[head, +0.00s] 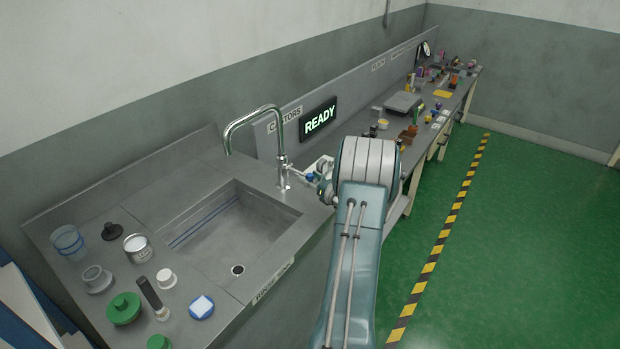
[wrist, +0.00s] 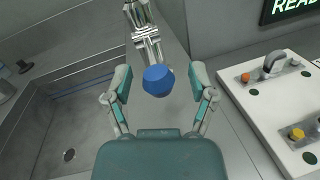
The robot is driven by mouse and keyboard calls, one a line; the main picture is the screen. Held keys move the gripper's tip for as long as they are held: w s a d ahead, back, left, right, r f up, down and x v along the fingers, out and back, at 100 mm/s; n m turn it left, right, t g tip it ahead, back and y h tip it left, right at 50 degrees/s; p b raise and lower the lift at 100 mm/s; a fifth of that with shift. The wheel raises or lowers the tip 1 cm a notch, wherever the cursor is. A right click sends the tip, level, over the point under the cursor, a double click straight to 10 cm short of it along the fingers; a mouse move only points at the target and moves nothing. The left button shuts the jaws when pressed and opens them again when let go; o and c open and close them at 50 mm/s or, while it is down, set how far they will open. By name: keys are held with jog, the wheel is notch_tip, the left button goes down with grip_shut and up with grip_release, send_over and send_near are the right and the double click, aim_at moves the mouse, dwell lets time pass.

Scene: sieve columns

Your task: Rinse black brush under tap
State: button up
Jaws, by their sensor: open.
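The tap's blue knob (wrist: 158,81) lies between the fingers of my gripper (wrist: 160,78) in the wrist view. My gripper is open, one finger on each side, with gaps to the knob. In the head view my arm hides most of the gripper.
Left of the sink stand a white tin (head: 137,248), a green lidded piece (head: 123,308), a black knobbed disc (head: 113,231) and several other pieces. A white plate with fittings (wrist: 265,100) lies right of my gripper. Green floor (head: 520,240) is clear at right.

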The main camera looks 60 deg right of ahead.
grip_shut()
jog(key=shift+w+r, duration=0.1)
jog(key=shift+r, duration=0.85)
grip_release()
jog(key=s+a, duration=0.2)
jog(key=s, duration=0.9)
jog(key=shift+s+f, duration=0.15)
jog(key=shift+s, duration=0.25)
jog(key=shift+a, duration=0.1)
jog(key=shift+c, duration=0.3)
